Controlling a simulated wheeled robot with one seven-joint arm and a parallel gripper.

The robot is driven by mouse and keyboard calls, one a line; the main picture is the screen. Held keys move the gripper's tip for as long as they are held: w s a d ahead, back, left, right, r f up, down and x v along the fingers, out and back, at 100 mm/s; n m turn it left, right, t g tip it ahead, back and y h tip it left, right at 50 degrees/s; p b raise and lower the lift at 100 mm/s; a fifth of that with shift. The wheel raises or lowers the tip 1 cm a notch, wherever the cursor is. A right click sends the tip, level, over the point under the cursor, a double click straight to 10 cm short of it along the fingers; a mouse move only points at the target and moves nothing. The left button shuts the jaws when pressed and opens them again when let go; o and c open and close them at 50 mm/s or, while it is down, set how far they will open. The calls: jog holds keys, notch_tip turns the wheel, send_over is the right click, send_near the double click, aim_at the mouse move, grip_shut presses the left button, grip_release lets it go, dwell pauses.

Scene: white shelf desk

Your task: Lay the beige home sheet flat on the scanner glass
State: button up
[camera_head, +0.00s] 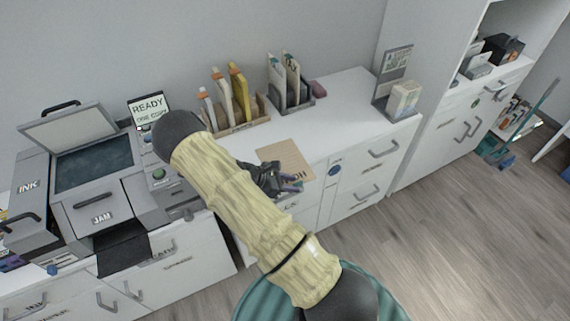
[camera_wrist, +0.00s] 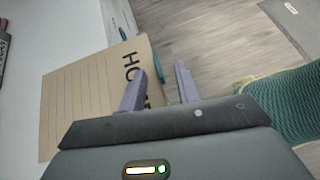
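The beige sheet (camera_head: 289,158) lies on the white counter near its front edge, right of my arm. Its lined face and part of the printed word, "HO", show in the wrist view (camera_wrist: 85,95). My gripper (camera_head: 292,186) is at the sheet's front edge. In the wrist view my gripper (camera_wrist: 160,85) has its two purple fingers apart, the left one overlapping the sheet's edge and the right one over the floor. Whether the sheet touches a finger is unclear. The scanner's dark glass (camera_head: 95,162) is bare at the left, with its lid (camera_head: 68,126) raised.
A sign reading "READY ONE COPY" (camera_head: 149,107) stands behind the scanner. File racks (camera_head: 240,122) and (camera_head: 294,104) stand at the back of the counter. A small box (camera_head: 404,99) stands at the right end. Counter space right of the sheet is clear.

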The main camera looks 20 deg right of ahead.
dwell(0.3)
grip_shut()
jog(key=shift+r, duration=0.1)
notch_tip(320, 180, up, 10)
dwell(0.7)
dwell(0.7)
